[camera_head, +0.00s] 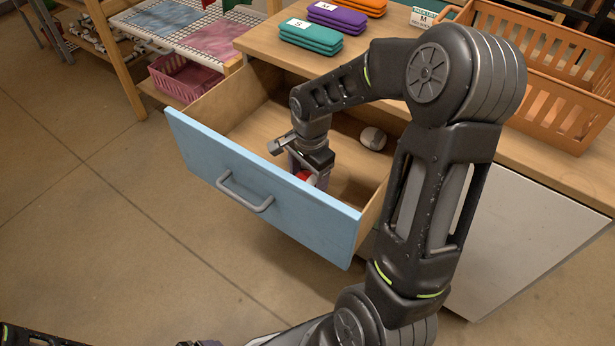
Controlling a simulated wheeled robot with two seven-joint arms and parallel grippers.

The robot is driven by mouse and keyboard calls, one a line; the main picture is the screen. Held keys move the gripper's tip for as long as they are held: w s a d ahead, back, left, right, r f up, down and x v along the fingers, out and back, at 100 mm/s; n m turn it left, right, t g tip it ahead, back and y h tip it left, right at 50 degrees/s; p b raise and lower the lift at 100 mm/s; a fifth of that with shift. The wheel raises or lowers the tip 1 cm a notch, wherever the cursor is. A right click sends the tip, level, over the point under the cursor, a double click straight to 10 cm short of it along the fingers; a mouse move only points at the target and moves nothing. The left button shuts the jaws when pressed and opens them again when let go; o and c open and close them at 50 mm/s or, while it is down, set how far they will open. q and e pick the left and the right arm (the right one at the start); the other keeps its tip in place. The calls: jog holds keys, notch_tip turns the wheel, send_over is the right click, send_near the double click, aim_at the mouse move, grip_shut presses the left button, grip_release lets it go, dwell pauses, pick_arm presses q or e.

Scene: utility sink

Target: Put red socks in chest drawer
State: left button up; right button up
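The chest drawer (262,193) has a blue front with a grey handle and is pulled open, with bare wood inside. My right gripper (307,177) reaches down into it, close behind the front panel. A red and white bundle, the red socks (305,176), shows between its fingers and seems to fill the gap. The drawer front hides its lower part, so I cannot tell whether it touches the drawer floor. A grey-white rolled ball (372,138) lies in the drawer to the right. My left gripper is out of view; only bits of dark arm show along the bottom edge.
Orange, purple and teal cases (311,35) lie on the wooden counter above the drawer. An orange basket (545,85) stands at the right. A rack with a pink basket (184,78) stands at the back left. The floor at left is clear.

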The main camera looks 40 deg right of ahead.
aim_at(309, 178)
jog(key=shift+o, duration=1)
jog(key=shift+r, duration=0.1)
jog(key=shift+r, duration=0.25)
notch_tip(309, 178, up, 12)
jog(key=p, duration=0.2)
jog(key=shift+s+f+p, duration=0.15)
jog(key=shift+s+p, duration=0.15)
jog(key=shift+p, duration=0.1)
dwell(0.4)
